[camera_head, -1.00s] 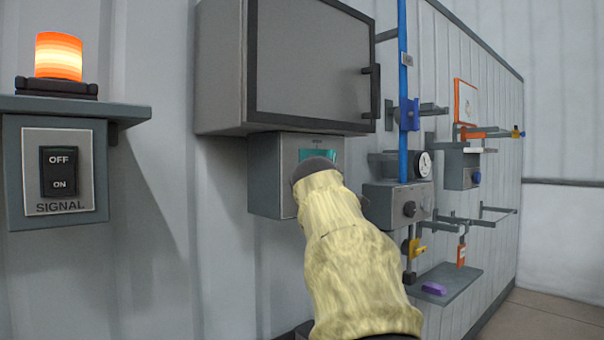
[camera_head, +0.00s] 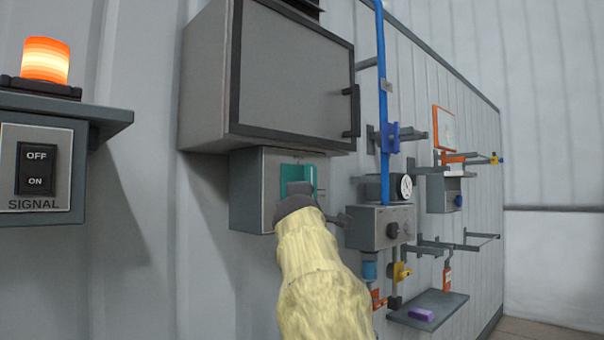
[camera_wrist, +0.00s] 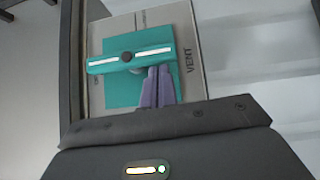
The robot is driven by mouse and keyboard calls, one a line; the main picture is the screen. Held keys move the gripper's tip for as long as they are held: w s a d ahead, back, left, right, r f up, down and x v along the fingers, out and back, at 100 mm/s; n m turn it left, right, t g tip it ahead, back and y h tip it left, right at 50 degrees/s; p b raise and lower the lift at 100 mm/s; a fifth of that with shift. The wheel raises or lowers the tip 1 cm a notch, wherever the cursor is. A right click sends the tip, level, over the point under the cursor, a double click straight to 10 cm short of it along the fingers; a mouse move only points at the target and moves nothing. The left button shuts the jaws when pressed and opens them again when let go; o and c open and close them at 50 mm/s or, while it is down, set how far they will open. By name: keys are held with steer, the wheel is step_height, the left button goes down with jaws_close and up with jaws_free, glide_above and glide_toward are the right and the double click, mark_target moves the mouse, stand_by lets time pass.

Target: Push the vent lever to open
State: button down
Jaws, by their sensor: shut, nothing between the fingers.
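The vent box (camera_head: 251,192) is a grey wall box with a teal plate (camera_head: 311,175) on its front. In the wrist view, the plate carries a teal lever (camera_wrist: 107,65) with white stripes and a dark hub. The lever lies across the wrist picture, while the VENT label stands sideways at the right. My gripper (camera_wrist: 158,70) is shut and empty, its purple-grey fingertips at the lever's lower edge, right of the hub. I cannot tell whether they touch. In the head view, my sleeved arm and dark wrist hide the fingers and part of the plate.
A large grey cabinet (camera_head: 290,80) with a dark handle juts out above the vent box. A signal switch (camera_head: 36,168) and an orange lamp (camera_head: 45,60) are at left. A blue pipe (camera_head: 383,100), a knob box (camera_head: 372,234) and a shelf (camera_head: 430,308) are at right.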

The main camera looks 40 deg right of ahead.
steer(key=w+a+b+v, duration=0.1)
steer(key=b+v, duration=0.5)
steer(key=v, duration=0.6)
steer(key=shift+a, duration=0.85)
steer(key=shift+w+r, duration=0.1)
steer(key=shift+w, duration=0.05)
